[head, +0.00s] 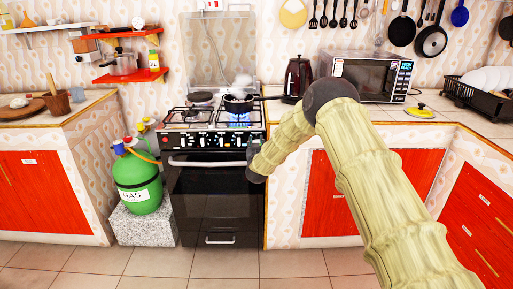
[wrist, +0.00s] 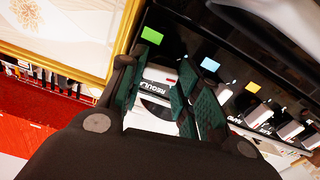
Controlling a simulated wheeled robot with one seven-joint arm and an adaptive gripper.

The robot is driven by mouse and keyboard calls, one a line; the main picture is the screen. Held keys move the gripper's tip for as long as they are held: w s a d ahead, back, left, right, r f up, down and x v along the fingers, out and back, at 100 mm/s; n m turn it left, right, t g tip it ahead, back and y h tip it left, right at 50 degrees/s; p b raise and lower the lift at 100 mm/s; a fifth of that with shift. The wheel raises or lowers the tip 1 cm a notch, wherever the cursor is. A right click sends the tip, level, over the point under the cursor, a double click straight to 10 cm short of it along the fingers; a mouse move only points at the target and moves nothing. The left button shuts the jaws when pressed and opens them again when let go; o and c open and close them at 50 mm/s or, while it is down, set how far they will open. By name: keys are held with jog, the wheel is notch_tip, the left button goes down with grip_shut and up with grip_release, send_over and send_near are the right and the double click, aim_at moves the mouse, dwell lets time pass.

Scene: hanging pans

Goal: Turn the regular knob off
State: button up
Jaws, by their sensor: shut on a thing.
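The black stove (head: 215,190) stands against the back wall, with a row of knobs along its front panel. In the wrist view the regular knob (wrist: 153,88), a pale knob with "REGULAR" lettering, sits between the dark green finger pads of my gripper (wrist: 160,65). The fingers are shut on it, one on each side. Blue flame (head: 240,115) shows under a dark pan (head: 238,103) that gives off steam.
Other knobs (wrist: 253,114) continue along the panel close to my fingers, below coloured square labels. A green gas bottle (head: 138,183) stands left of the stove. A microwave (head: 366,77) and a kettle (head: 298,77) stand on the right counter. The floor in front is clear.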

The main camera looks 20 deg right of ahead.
jog(key=shift+d+f+m+b, duration=0.15)
jog(key=shift+m+b, duration=2.8)
jog(key=shift+m, duration=1.9)
jog(key=shift+d+f+m+b, duration=0.1)
jog(key=shift+m+b, duration=2.8)
jog(key=shift+m, duration=1.95)
jog(key=o, duration=1)
jog(key=shift+s+d, duration=0.1)
jog(key=shift+r, duration=0.1)
jog(key=shift+a, duration=0.2)
